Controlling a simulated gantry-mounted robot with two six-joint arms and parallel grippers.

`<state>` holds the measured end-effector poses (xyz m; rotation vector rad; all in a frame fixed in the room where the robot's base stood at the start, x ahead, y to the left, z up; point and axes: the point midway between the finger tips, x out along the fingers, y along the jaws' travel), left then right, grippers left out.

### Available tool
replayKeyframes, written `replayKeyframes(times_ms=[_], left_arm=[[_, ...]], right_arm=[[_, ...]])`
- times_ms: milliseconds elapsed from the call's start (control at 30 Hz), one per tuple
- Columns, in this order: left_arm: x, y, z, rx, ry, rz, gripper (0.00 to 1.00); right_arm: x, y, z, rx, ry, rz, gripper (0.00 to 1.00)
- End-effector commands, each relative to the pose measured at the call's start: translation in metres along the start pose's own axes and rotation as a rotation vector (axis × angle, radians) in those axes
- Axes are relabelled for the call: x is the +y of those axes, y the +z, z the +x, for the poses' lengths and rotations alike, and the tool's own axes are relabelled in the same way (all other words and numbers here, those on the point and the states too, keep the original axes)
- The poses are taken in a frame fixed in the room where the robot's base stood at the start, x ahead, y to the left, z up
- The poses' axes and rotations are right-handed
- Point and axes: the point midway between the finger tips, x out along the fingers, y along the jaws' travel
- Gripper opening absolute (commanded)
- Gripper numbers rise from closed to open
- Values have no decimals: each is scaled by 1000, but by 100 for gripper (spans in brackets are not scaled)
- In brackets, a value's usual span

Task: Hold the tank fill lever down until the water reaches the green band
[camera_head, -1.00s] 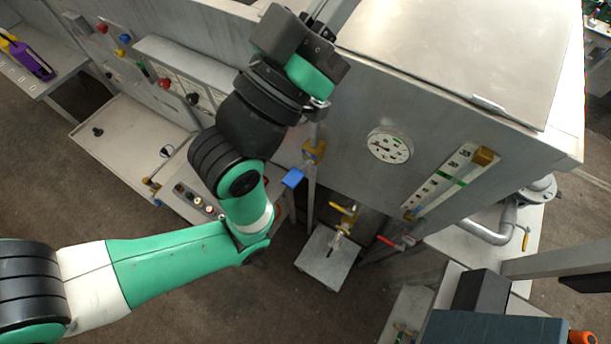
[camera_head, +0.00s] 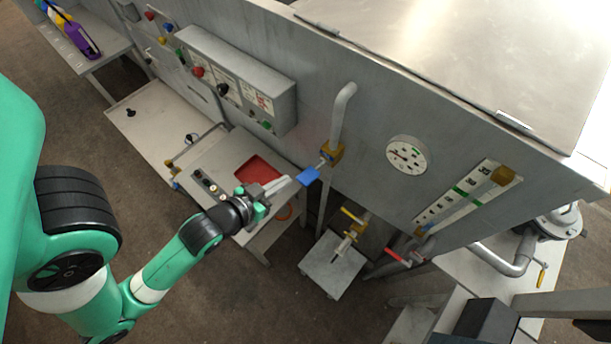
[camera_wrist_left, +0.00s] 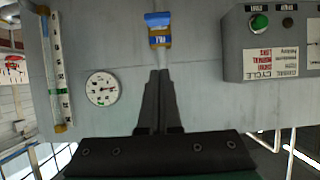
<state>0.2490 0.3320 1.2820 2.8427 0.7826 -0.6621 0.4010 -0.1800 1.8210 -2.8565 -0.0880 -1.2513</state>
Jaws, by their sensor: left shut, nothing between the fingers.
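The blue fill lever (camera_head: 308,177) sticks out from a brass valve (camera_head: 333,154) under a bent grey pipe on the tank front. In the left wrist view the blue lever (camera_wrist_left: 158,19) shows with its label upside down. My left gripper (camera_head: 287,182) is shut and empty, its fingertips close beside the lever's left end; I cannot tell whether they touch. The fingers (camera_wrist_left: 159,74) also point at the lever in the wrist view. The level gauge (camera_head: 446,206), with its green band (camera_head: 461,192), is right of the lever; the water level is too small to read.
A round dial (camera_head: 407,155) sits between lever and level gauge. A grey control box (camera_head: 238,80) with knobs is left of the pipe. Below are a red tray (camera_head: 258,170), a yellow-handled valve (camera_head: 351,217) over a small stand, and a red-handled valve (camera_head: 398,257).

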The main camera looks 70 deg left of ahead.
Motion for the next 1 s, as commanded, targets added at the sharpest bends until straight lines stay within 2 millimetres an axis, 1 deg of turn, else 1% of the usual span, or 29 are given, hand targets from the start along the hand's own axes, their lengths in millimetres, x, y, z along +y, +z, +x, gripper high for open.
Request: replayKeyframes(times_ms=[233,367,500,567,833,900,1000], left_arm=[[0,0,1,2,1,0,0],[1,1,10,4,1,-2,0],[0,1,32,6,0,-1,0],[0,-2,43,3,0,-1,0],[1,-3,102,3,1,-1,0],[1,14,105,-4,2,1,0],[1,27,108,-3,2,1,0]], right_arm=[[0,0,0,0,0,0,0],[0,5,-6,0,0,0,0],[0,14,-15,-1,0,0,0],[0,10,-10,-1,0,0,0],[0,7,-8,0,0,0,0],[0,9,-10,0,0,0,0],[0,10,-10,0,0,0,0]])
